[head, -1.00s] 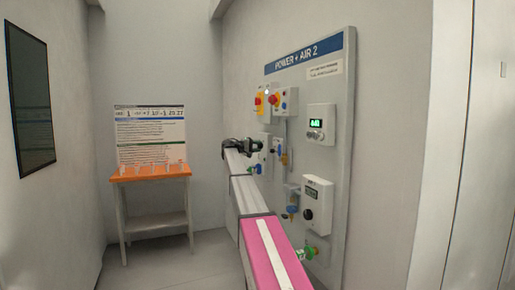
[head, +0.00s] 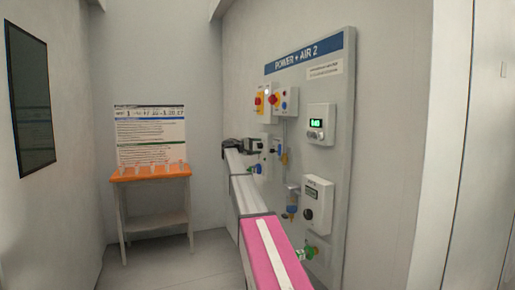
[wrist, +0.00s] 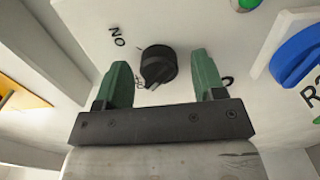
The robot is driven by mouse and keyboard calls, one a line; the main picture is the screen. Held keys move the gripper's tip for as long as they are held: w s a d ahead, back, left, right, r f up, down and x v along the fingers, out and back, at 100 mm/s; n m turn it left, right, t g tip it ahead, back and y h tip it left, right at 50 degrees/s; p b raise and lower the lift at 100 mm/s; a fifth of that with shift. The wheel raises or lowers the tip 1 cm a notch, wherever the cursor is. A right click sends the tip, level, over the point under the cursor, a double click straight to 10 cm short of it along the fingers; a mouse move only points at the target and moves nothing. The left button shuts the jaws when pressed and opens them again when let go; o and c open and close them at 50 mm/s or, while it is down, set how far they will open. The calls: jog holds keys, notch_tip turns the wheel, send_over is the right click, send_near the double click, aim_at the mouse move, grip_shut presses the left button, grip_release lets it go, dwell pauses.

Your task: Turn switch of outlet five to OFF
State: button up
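In the wrist view a black round switch knob (wrist: 158,64) sits on a white panel, between the two green fingers of my gripper (wrist: 159,58). The gripper is open, with a visible gap to the knob on each side. The knob's narrow grip end points down and slightly left in the picture. Lettering that reads ON upside down lies to its upper left. A mark on the right is partly hidden by the right finger, and small print below the knob is hard to read. In the head view my gripper (head: 250,146) is at the left edge of the board; the knob cannot be made out there.
The POWER + AIR 2 board (head: 340,100) carries a yellow box with a red knob (head: 260,100), a box with a green display (head: 320,124) and a lower white box (head: 317,203). In the wrist view a blue handle (wrist: 300,55) stands close right. An orange-topped table (head: 150,173) is at the back.

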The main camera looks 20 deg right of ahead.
jog(key=a, duration=1)
jog(key=shift+s+a, duration=0.2)
jog(key=shift+a, duration=0.2)
jog(key=shift+f, duration=0.1)
